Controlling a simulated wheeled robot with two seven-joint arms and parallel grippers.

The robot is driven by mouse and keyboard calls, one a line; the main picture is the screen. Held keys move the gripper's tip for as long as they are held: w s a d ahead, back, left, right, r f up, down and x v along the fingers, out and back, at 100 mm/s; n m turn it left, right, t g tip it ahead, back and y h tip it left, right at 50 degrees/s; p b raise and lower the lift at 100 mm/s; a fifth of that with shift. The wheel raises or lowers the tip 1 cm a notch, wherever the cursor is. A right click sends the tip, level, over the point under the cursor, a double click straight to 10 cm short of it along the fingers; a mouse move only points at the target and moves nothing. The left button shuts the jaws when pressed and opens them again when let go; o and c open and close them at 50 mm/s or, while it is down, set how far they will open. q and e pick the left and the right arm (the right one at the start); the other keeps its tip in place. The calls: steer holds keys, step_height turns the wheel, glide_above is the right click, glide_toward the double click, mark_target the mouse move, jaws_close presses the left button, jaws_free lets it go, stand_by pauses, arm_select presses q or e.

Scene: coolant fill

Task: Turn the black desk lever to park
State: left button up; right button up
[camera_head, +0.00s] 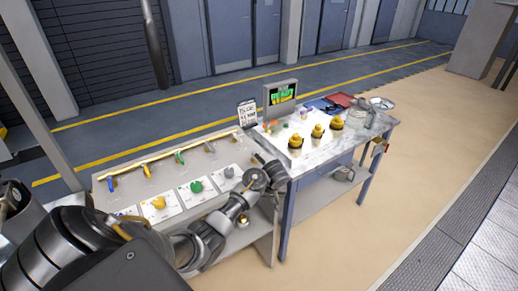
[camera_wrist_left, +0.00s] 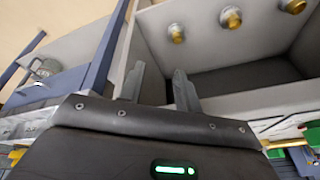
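I cannot make out a black desk lever for certain. The bench panel (camera_head: 128,195) at left carries a row of small levers: a blue one (camera_head: 112,184), a yellow one (camera_head: 147,170), a green one (camera_head: 180,157) and a greyish one (camera_head: 210,147). My left arm reaches across the front of this panel from the left. My left gripper (camera_head: 275,172) is near the panel's right end, by the corner of the table. In the left wrist view its two fingers (camera_wrist_left: 158,88) are apart with nothing between them. My right gripper is not in view.
Cards with yellow (camera_head: 159,203), green (camera_head: 196,187) and grey knobs lie in front of the levers. Brass knobs (camera_wrist_left: 231,18) show beyond my fingers. Open floor lies right.

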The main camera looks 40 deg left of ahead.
arm_select(q)
step_height(320, 180, up, 8)
steer(key=w+a+n+y, duration=0.1)
steer(key=w+a+n, duration=0.1)
steer(key=n, duration=0.4)
glide_toward(258, 156)
steer(key=shift+g, duration=0.3)
steer(key=x, duration=0.8)
steer(key=shift+w+a+f+p, duration=0.15)
steer(key=shift+w+f+p, duration=0.1)
steer(key=shift+w+p, duration=0.15)
steer(key=shift+c, duration=0.2)
jaws_close()
